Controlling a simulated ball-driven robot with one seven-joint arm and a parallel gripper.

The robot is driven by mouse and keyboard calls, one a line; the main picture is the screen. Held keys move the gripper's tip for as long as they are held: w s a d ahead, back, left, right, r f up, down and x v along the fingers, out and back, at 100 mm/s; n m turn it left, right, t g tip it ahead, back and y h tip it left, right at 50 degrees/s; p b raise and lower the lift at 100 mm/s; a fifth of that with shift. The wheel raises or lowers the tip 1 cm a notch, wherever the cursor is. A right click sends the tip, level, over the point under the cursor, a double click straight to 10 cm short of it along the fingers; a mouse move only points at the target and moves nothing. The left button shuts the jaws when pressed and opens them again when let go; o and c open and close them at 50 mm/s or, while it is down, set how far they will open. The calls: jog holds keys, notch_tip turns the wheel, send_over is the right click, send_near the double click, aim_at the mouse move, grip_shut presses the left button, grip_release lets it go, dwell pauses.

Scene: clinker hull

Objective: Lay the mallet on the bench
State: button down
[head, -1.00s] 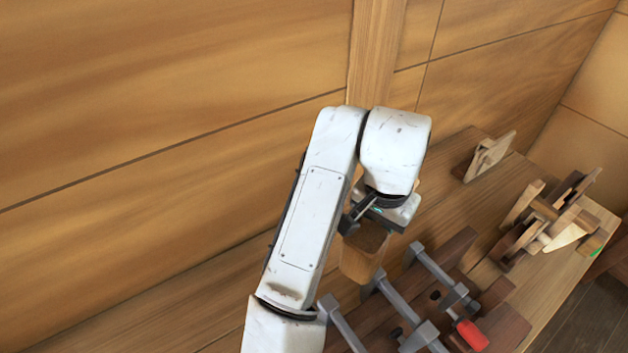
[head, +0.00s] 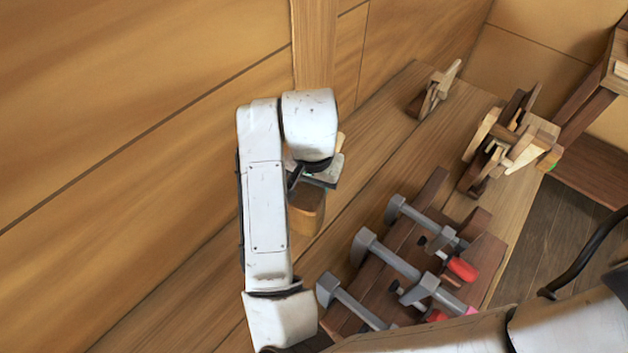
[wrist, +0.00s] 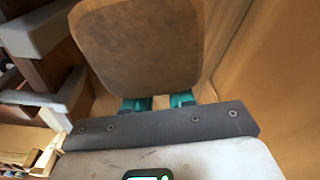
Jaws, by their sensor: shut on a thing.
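My gripper (head: 303,180) is shut on the mallet, above the back part of the bench (head: 385,120) near the panelled wall. The mallet's brown wooden head (head: 306,212) hangs just below the fingers in the head view. In the wrist view the mallet head (wrist: 140,45) fills the upper middle, with the teal fingertips (wrist: 158,103) just under it. The handle is mostly hidden by my gripper and arm. I cannot tell whether the mallet touches the bench top.
Several grey clamps (head: 385,255) lie across dark wooden boards (head: 425,215) right of the mallet. A wooden plane-like tool (head: 434,92) and a pile of wooden pieces (head: 508,140) lie farther back. Bare bench top shows between them. A shelf (head: 590,100) stands at the right.

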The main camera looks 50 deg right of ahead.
jog(key=shift+f+b, duration=3.6)
jog(key=shift+f, duration=1.45)
jog(key=c, duration=0.9)
grip_release()
jog(key=shift+o, duration=0.2)
jog(key=r, duration=0.7)
jog(key=a+r, duration=0.1)
jog(key=r, duration=0.2)
jog(key=shift+s+a+r+p, duration=0.1)
jog(key=shift+s+r+p, duration=0.15)
jog(key=shift+r+p, duration=0.15)
